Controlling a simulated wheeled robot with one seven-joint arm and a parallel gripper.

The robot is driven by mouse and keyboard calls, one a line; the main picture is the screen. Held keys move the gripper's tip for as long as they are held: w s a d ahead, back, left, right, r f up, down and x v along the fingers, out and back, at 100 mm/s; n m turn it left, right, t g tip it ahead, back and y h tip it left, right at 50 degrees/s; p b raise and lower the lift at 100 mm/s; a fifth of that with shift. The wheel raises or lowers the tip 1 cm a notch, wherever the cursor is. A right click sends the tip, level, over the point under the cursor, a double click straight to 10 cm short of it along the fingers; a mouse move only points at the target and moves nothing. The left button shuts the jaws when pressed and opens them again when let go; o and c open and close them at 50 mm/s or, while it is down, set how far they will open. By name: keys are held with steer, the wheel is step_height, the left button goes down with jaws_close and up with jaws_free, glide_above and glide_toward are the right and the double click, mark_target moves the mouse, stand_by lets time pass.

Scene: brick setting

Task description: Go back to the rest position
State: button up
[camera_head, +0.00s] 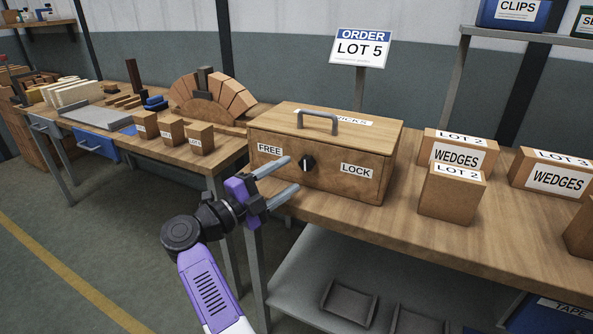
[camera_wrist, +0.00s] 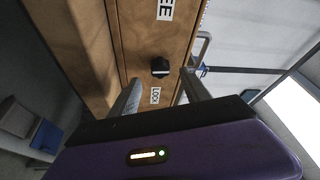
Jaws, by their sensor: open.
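My gripper (camera_head: 284,178) is open and empty, with its two fingers pointing at the front of a wooden box (camera_head: 330,165). The box has a closed lid with a grey handle (camera_head: 318,119). A black knob (camera_head: 307,162) sits on the box front between the labels FREE and LOCK. In the wrist view the knob (camera_wrist: 160,67) shows ahead, between and beyond the fingers (camera_wrist: 162,92). The fingers look apart from the knob. I cannot tell which label the knob points to.
The box stands on a wooden bench (camera_head: 450,235) beside cartons marked LOT 2 (camera_head: 449,193) and LOT 3 (camera_head: 552,175). An ORDER LOT 5 sign (camera_head: 359,48) stands behind. A brick arch (camera_head: 213,98) and small cartons (camera_head: 171,131) are on the left bench. Floor at left is clear.

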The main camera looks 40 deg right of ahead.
steer(key=shift+a+f, duration=0.15)
steer(key=shift+a, duration=0.95)
step_height(320, 180, up, 10)
steer(key=w+a+f+n+t+h, duration=0.1)
steer(key=w+a+n+t+h, duration=0.1)
steer(key=t+h, duration=0.3)
steer(key=s+a+r+n+t+y+p, duration=0.1)
steer(key=s+a+n+t+y, duration=0.2)
steer(key=n+t, duration=0.4)
steer(key=s+a+r+n+t+y+p, duration=0.1)
steer(key=s+a+n+t+y+p, duration=0.15)
steer(key=n+t, duration=0.5)
steer(key=s+a+f+n+t+y+p, duration=0.2)
steer(key=s+a+f+n+y, duration=0.25)
steer(key=s+n+y, duration=0.45)
steer(key=s+a+f+n+t+y+p, duration=0.1)
steer(key=s+a+f+n+y, duration=0.45)
steer(key=y, duration=0.55)
steer(key=s+f+n+g+p, duration=0.1)
steer(key=s+g+p, duration=0.1)
steer(key=s, duration=0.9)
steer(key=s+f+n+g+h+p, duration=0.1)
steer(key=s+g, duration=0.4)
steer(key=s, duration=0.7)
steer(key=shift+f+p, duration=0.65)
steer(key=shift+p, duration=0.4)
